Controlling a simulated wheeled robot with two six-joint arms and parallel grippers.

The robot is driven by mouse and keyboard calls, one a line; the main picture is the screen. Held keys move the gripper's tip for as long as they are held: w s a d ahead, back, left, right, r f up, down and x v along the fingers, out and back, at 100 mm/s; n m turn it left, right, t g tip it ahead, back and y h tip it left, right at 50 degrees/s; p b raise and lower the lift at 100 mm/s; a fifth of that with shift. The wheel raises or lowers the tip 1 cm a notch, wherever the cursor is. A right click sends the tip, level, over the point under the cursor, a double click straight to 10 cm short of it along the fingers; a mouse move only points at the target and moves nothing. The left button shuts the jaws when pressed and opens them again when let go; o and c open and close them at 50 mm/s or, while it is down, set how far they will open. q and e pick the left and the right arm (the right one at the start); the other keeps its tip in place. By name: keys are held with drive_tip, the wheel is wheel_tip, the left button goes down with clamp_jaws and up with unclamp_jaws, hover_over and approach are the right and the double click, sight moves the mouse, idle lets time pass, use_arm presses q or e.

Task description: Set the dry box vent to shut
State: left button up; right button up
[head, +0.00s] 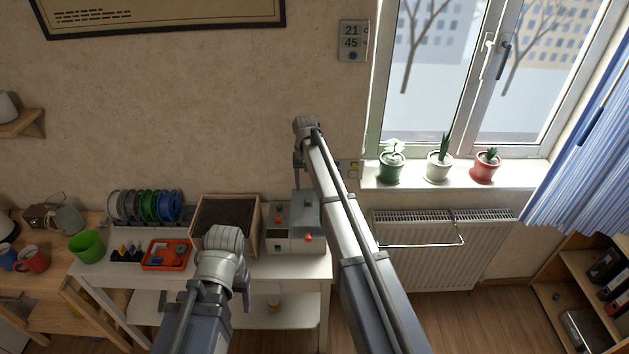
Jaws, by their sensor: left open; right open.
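A pale box with a grey upper part (304,212), which looks like the dry box, stands at the right end of the white table. An orange knob or lever (309,237) is on its front, and a smaller orange part (279,217) is at its upper left. I cannot tell which is the vent or how it is set. My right gripper (298,170) hangs above the box's back, apart from it, open and empty; its arm covers the box's right side. My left gripper (246,300) is open, low in front of the table, mostly hidden by its wrist.
Left of the box stand a wooden-framed dark box (228,212), an orange tray (167,255), several spools (145,206) and a green cup (88,246). Potted plants (438,165) line the windowsill above a radiator (440,245) at right.

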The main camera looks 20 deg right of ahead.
sight(308, 201)
drive_tip(key=shift+w+d+r, duration=0.1)
drive_tip(key=shift+w+d, duration=0.4)
drive_tip(key=shift+w, duration=0.1)
drive_tip(key=shift+s+a, duration=0.15)
drive_tip(key=shift+s, duration=0.05)
wheel_tip(308, 201, down, 8)
drive_tip(key=b, duration=0.8)
drive_tip(key=shift+r, duration=0.15)
use_arm(q)
wheel_tip(308, 201, down, 8)
drive_tip(key=shift+w+r, duration=0.15)
drive_tip(key=shift+r, duration=0.1)
drive_tip(key=shift+d, duration=0.1)
use_arm(e)
clamp_jaws()
